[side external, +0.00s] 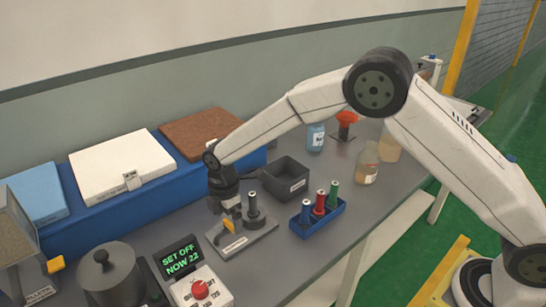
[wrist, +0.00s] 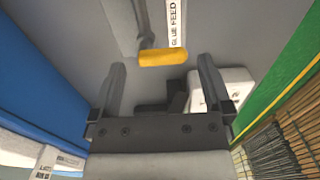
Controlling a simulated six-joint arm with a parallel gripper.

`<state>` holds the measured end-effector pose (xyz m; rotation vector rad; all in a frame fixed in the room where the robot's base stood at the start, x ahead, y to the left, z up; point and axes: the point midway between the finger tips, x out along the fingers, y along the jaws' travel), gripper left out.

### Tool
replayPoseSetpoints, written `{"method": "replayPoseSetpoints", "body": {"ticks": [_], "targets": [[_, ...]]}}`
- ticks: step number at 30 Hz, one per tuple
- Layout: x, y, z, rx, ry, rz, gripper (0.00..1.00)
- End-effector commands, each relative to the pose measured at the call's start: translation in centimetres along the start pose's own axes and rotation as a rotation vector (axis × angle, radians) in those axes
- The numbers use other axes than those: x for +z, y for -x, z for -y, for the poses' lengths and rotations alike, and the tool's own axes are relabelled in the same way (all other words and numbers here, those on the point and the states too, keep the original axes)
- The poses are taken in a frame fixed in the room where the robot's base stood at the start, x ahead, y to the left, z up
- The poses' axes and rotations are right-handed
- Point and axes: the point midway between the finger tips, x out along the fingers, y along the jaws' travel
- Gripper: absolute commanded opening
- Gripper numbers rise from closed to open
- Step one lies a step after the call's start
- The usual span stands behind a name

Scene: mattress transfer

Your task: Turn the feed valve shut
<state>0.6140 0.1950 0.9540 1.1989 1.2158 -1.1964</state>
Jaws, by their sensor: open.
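The feed valve has a yellow handle (side external: 229,226) on a grey base plate (side external: 262,236) with a dark upright post (side external: 254,212). In the wrist view, the yellow handle (wrist: 163,58) lies crosswise next to a label reading "GLUE FEED" (wrist: 177,22). My gripper (side external: 226,208) points down over the valve plate. In the wrist view, my gripper (wrist: 162,72) is open, its two fingers apart with the handle showing between and just past their tips. I cannot tell whether a finger touches the handle.
A blue rack (side external: 318,218) with several coloured tools and a dark bin (side external: 287,177) stand to the right. A control box with a red knob (side external: 200,290), a display reading "SET OFF NOW 22" (side external: 180,256) and a grey pot (side external: 108,275) are front left. Pads lie on the blue bench (side external: 95,212) behind.

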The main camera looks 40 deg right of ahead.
Motion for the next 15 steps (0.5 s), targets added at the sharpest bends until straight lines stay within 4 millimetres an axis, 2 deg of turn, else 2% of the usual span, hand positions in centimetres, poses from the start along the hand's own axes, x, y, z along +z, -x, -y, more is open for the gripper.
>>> {"method": "replayPoseSetpoints", "body": {"ticks": [9,15], "targets": [[0.0,4.1,0.0,0.002,0.001,-0.001,1.00],[0.0,6.0,0.0,0.000,0.001,0.000,1.00]]}}
